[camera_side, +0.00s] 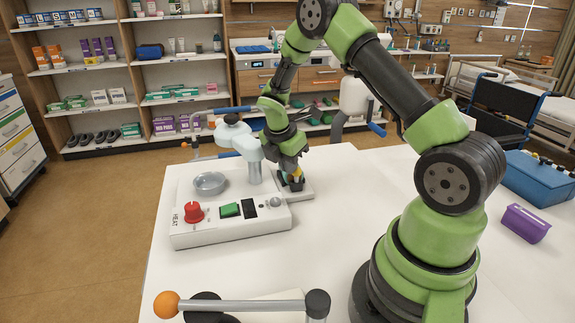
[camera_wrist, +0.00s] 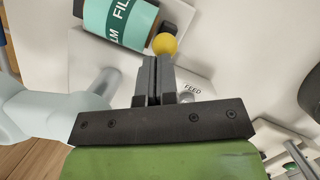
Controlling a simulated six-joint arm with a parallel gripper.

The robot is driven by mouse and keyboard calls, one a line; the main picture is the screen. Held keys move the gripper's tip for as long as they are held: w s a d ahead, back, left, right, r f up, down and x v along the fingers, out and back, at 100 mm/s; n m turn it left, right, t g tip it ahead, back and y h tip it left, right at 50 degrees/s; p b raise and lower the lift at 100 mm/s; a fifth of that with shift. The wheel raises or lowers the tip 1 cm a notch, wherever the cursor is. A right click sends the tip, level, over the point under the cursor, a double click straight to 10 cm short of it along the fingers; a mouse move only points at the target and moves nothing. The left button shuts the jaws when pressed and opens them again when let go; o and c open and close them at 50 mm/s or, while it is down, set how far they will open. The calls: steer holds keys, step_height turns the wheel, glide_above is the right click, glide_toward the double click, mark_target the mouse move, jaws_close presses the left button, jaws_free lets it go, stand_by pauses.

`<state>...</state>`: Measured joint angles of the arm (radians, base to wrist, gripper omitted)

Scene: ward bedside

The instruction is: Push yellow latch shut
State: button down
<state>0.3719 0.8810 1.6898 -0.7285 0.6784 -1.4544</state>
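The yellow latch shows as a round yellow knob (camera_wrist: 165,43) just beyond my fingertips in the wrist view. In the side view only a small yellow patch (camera_side: 297,171) shows beside my gripper, at the back right of the white machine. My gripper (camera_side: 293,183) points down there, and its two dark fingers (camera_wrist: 154,68) lie close together with nothing seen between them. I cannot tell whether the fingertips touch the knob. The rest of the latch is mostly hidden by the fingers.
The white machine (camera_side: 230,233) has a red knob (camera_side: 193,212), a green button (camera_side: 229,210) and a metal dish (camera_side: 209,183). A teal film roll (camera_wrist: 118,20) is close to the latch. A purple object (camera_side: 525,223) and a blue box (camera_side: 537,178) lie at right.

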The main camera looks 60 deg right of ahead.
steer(key=a, duration=0.1)
steer(key=a+r, duration=0.1)
steer(key=a, duration=0.1)
steer(key=w+a, duration=0.1)
steer(key=shift+a+r, duration=0.15)
steer(key=shift+r, duration=0.1)
steer(key=s+a+r+m+t+y, duration=0.1)
steer(key=s+a+r+m, duration=0.2)
steer(key=r, duration=0.3)
steer(key=s+a+r+m+t+y, duration=0.1)
steer(key=s+a+r+m+t, duration=0.1)
steer(key=a+r+m, duration=0.35)
steer(key=s+a+r+m+t, duration=0.1)
steer(key=s+a+r, duration=0.15)
steer(key=r, duration=0.55)
steer(key=s+a+r+m+t+y, duration=0.2)
steer(key=s+a+m, duration=0.3)
steer(key=s+m, duration=0.5)
steer(key=shift+s+t+y, duration=0.2)
steer(key=shift+t+y, duration=0.5)
steer(key=shift+t, duration=0.2)
